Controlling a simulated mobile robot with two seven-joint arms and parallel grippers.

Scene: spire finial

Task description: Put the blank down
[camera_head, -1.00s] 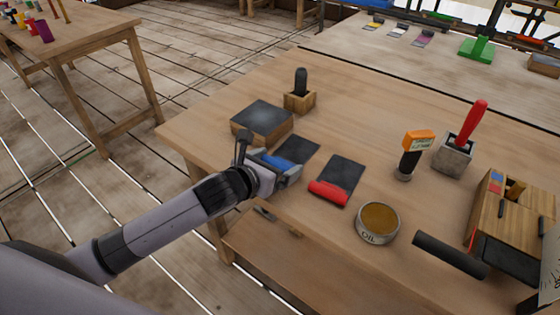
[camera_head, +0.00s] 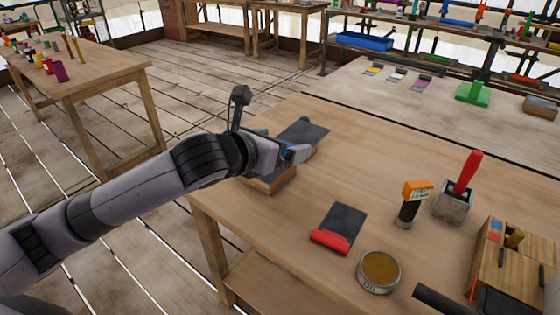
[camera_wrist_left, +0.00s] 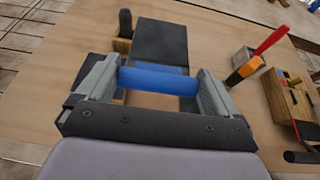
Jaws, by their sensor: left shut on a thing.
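My left gripper (camera_head: 294,154) is shut on the blue edge of a blank, a dark flat plate (camera_head: 304,132). In the left wrist view the blue roll (camera_wrist_left: 158,80) lies between the two fingers, and the dark plate (camera_wrist_left: 160,42) reaches out beyond them. In the head view the blank is over or just behind the wooden block (camera_head: 272,182); the gripper and plate hide the block's dark top. I cannot tell whether they touch. A similar dark plate with a red edge (camera_head: 338,228) lies flat on the table. My right gripper is not in view.
On the workbench (camera_head: 290,225) stand an oil tin (camera_head: 379,270), an orange-topped tool (camera_head: 413,200), a red-handled tool in a grey block (camera_head: 455,195) and a wooden box (camera_head: 500,265). A dark cylinder (camera_head: 440,300) lies in front. The table left of the red-edged plate is clear.

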